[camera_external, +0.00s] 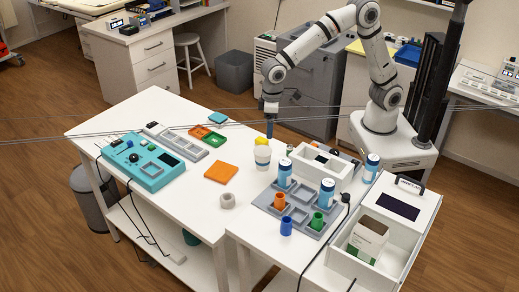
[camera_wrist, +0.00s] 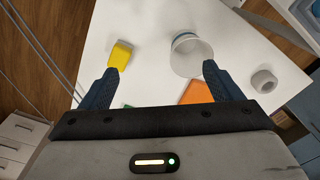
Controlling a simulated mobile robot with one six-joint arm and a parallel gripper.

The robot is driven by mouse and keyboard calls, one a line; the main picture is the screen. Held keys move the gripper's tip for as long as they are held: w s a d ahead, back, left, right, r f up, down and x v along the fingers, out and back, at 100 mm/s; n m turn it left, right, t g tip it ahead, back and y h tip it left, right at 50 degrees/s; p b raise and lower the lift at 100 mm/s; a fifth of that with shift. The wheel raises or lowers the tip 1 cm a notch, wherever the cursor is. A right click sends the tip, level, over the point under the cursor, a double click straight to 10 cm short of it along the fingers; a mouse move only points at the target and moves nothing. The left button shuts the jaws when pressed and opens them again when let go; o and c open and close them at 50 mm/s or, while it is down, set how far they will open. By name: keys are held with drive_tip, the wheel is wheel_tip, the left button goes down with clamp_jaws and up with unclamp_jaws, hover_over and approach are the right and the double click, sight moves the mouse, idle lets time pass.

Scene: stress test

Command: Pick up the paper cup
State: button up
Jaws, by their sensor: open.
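The paper cup (camera_external: 262,157) is white with a blue band and stands on the white table (camera_external: 130,118). In the wrist view the cup (camera_wrist: 190,57) is near the tip of the right finger, not between the fingers. My gripper (camera_external: 271,131) is above the table's far edge, behind the cup and pointing down. In the wrist view my gripper (camera_wrist: 160,76) has its two dark blue fingers spread wide with nothing between them. A yellow block (camera_wrist: 120,54) lies near the left fingertip; it also shows in the external view (camera_external: 260,140).
An orange square (camera_external: 221,172) and a grey-white ring (camera_external: 228,200) lie near the cup. A grey tray (camera_external: 300,208) with bottles and small cups stands to the right. A teal device (camera_external: 143,161) is at the left.

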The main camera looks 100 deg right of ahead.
sight(263, 159)
drive_tip(key=w+a+f, duration=0.1)
drive_tip(key=f, duration=0.3)
drive_tip(key=w+a+f, duration=0.1)
drive_tip(key=a+f, duration=0.1)
drive_tip(key=f, duration=0.2)
drive_tip(key=w+a+f+p, duration=0.1)
drive_tip(key=f, duration=0.3)
drive_tip(key=shift+w+a+f, duration=0.15)
drive_tip(key=shift+a+f, duration=0.05)
drive_tip(key=shift+f, duration=0.15)
drive_tip(key=shift+c, duration=0.2)
drive_tip(key=c, duration=1)
drive_tip(key=shift+o, duration=0.2)
drive_tip(key=shift+r, duration=0.1)
